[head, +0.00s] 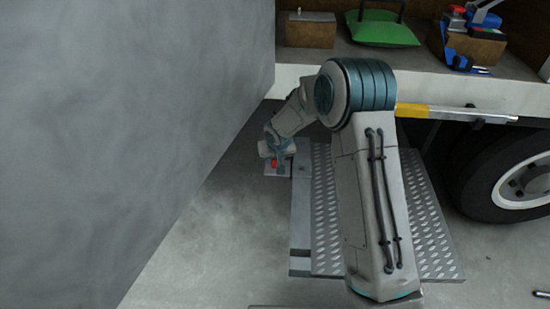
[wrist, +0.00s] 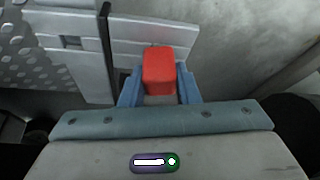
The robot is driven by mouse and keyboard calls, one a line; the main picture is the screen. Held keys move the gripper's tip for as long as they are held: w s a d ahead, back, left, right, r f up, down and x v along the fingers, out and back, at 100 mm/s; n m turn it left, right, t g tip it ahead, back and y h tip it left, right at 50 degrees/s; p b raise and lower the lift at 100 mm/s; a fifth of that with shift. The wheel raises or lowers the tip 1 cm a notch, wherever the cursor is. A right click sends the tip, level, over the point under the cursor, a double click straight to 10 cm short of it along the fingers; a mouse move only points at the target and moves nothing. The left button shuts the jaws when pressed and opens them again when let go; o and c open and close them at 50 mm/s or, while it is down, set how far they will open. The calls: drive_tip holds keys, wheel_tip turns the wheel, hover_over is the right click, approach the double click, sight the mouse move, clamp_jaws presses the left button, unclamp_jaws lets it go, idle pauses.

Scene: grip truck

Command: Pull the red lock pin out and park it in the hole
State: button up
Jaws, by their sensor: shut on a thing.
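The red lock pin (head: 273,162) shows as a small red spot at my gripper, beside the upper left of the ramp plate. In the wrist view its red block-shaped head (wrist: 158,70) sits between the two blue fingers of my gripper (wrist: 160,86). The gripper is shut on the pin's head. The pin's shaft is hidden, so I cannot tell whether it is in or out of its socket. A grey metal bracket plate (wrist: 85,50) lies just beyond the fingers. I cannot make out the parking hole for certain.
A tread-plate ramp (head: 425,230) lies under my arm. A grey wall (head: 130,130) stands close on the left. The truck bed edge (head: 300,82) and a wheel (head: 520,185) are behind and to the right. A green bag (head: 383,30) lies on the bed.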

drive_tip(key=shift+f, duration=0.15)
idle(0.3)
drive_tip(key=o, duration=1.1)
drive_tip(key=shift+c, duration=0.2)
drive_tip(key=s+d+r+h+p, duration=0.1)
drive_tip(key=s+d+r+p, duration=0.35)
drive_tip(key=r, duration=0.65)
drive_tip(key=s+d+r+m+p, duration=0.1)
drive_tip(key=s+d+r+p, duration=0.4)
drive_tip(key=r, duration=0.6)
drive_tip(key=s+d+r+h+p, duration=0.1)
drive_tip(key=s+d+r+p, duration=0.25)
drive_tip(key=s+r, duration=0.6)
drive_tip(key=s+d+r+m+p, duration=0.1)
drive_tip(key=s+d+r+p, duration=0.1)
drive_tip(key=s+r+p, duration=0.3)
drive_tip(key=s+d+r+g+y+p, duration=0.1)
drive_tip(key=s+d+r+p, duration=0.2)
drive_tip(key=s+r, duration=0.7)
drive_tip(key=p, duration=0.2)
drive_tip(key=shift+r+m+p, duration=0.3)
drive_tip(key=shift+m+p, duration=0.1)
